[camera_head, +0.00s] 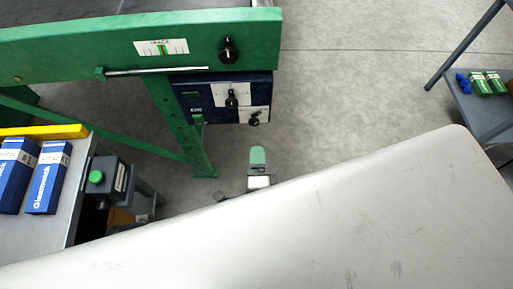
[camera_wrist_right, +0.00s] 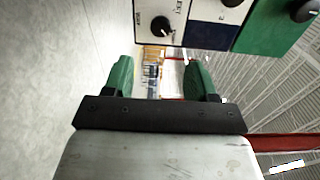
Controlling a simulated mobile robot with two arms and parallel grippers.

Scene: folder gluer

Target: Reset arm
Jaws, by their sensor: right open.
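My right gripper (camera_head: 257,162) shows small in the middle of the head view, past the edge of my large pale arm link. Its green fingertip is over the bare floor, to the right of the green machine leg and below the control box. In the right wrist view its two green fingers (camera_wrist_right: 160,84) stand well apart with nothing between them. My left gripper is not in view. The control box (camera_head: 187,99) is dark blue with white plates and black knobs. One black knob (camera_wrist_right: 161,27) shows beyond the fingers in the wrist view, apart from them.
A green machine beam (camera_head: 80,48) with a track scale and knob spans the upper left. A shelf (camera_head: 470,103) stands at right. Grey floor (camera_head: 350,85) is clear between.

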